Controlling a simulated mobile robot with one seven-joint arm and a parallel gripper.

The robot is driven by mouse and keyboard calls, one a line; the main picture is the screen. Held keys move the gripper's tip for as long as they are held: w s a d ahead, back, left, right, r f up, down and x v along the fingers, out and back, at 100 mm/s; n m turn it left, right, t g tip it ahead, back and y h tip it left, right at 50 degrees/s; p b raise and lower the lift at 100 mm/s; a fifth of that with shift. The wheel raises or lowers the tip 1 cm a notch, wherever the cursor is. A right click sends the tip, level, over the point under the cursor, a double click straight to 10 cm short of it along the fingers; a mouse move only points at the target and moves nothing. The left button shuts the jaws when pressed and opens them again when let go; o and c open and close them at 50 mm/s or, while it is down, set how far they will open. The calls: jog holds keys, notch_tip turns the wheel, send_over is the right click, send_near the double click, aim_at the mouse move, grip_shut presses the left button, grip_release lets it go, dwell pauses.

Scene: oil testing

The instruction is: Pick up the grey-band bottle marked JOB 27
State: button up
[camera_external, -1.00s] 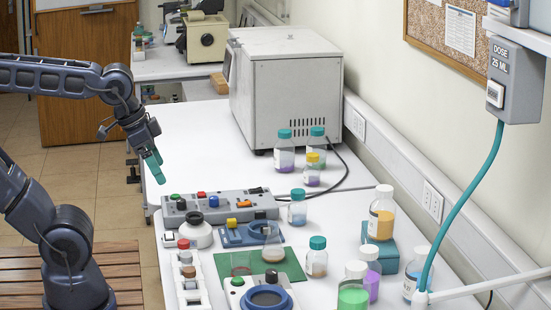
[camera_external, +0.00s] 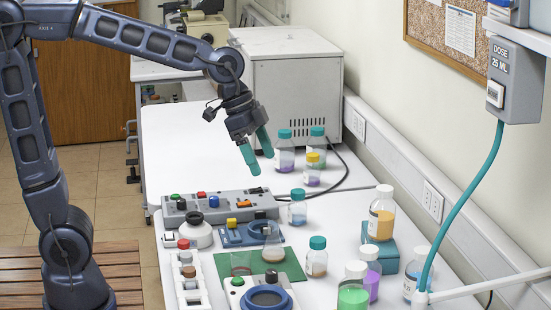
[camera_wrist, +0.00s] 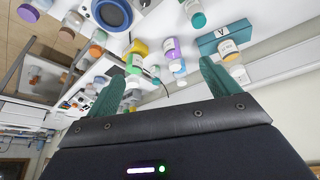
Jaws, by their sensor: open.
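No JOB 27 marking or grey band can be read in either view, so I cannot tell which bottle it is. Teal-capped bottles stand at the back (camera_external: 284,158) and mid-table (camera_external: 297,214), with a brown-filled one (camera_external: 317,263) nearer. A yellow-capped bottle (camera_external: 312,175) stands among the back ones. White-capped bottles hold green (camera_external: 353,298), purple (camera_external: 372,284) and orange (camera_external: 382,222) contents; the orange one is on a teal block (camera_external: 387,254). My gripper (camera_external: 260,164) is open and empty above the table, left of the back bottles in the picture. Its teal fingers show in the wrist view (camera_wrist: 158,85).
A grey control box (camera_external: 220,206), a green mat (camera_external: 290,266) with a flask (camera_external: 272,246), and a blue-ringed device (camera_external: 267,298) fill the front left. A white oven-like box (camera_external: 300,95) stands behind. A teal hose (camera_external: 461,205) hangs at right. The table's back left is clear.

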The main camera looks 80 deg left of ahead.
jog(key=w+d+f+m+h, duration=0.1)
jog(key=w+d+f+m, duration=0.15)
jog(key=w, duration=0.55)
jog(key=w+d+f+m+h, duration=0.1)
jog(key=w+f, duration=0.2)
jog(key=w, duration=0.5)
jog(key=m+h, duration=0.1)
jog(key=m, duration=0.1)
send_near(418, 264)
jog(key=a, duration=0.3)
jog(key=shift+x, duration=5.9)
jog(key=shift+w+d+r, duration=0.1)
jog(key=shift+w+r, duration=0.05)
jog(key=shift+w, duration=0.05)
jog(key=c, duration=1.4)
jog(key=shift+o, duration=0.2)
